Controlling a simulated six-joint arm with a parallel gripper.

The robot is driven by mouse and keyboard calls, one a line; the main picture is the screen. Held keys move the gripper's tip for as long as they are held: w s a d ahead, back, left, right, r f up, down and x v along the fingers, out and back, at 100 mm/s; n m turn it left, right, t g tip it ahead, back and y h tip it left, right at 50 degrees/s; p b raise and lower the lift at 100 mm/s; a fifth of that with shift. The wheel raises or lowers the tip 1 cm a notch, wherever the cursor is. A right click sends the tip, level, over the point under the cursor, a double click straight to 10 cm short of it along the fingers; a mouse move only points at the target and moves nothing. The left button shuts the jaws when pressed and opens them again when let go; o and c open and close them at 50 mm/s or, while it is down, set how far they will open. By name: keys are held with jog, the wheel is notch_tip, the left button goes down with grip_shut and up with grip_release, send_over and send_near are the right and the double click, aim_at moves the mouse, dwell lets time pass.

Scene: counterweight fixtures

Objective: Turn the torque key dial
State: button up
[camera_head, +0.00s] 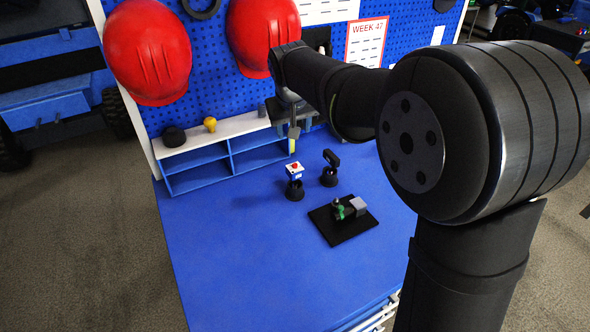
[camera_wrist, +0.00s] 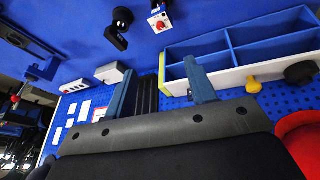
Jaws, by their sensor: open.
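No part is labelled as the torque key dial, so I cannot tell for certain which one it is. A black fixture with a bar-shaped head (camera_head: 330,167) stands upright on the blue table, and shows at the top of the wrist view (camera_wrist: 117,28). Left of it in the head view is a white box with a red knob (camera_head: 294,171) on a black stand; it also shows in the wrist view (camera_wrist: 159,20). Nearer is a green and grey fixture (camera_head: 341,210). My gripper (camera_wrist: 160,88) is open and empty, near the pegboard behind these fixtures, touching none of them.
A blue shelf with a white top (camera_head: 228,133) stands at the back left, carrying a yellow knob (camera_head: 210,124) and a black knob (camera_head: 174,136). Red helmets (camera_head: 147,50) hang on the pegboard. A black mat (camera_head: 337,232) lies under the green fixture. The front left table is clear.

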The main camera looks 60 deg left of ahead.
jog(key=shift+s+a+m, duration=0.1)
jog(key=shift+m, duration=0.7)
jog(key=shift+c, duration=1.1)
jog(key=m, duration=0.2)
send_near(295, 164)
jog(key=x, duration=0.7)
jog(key=shift+a+f, duration=0.15)
jog(key=shift+f, duration=0.15)
grip_shut()
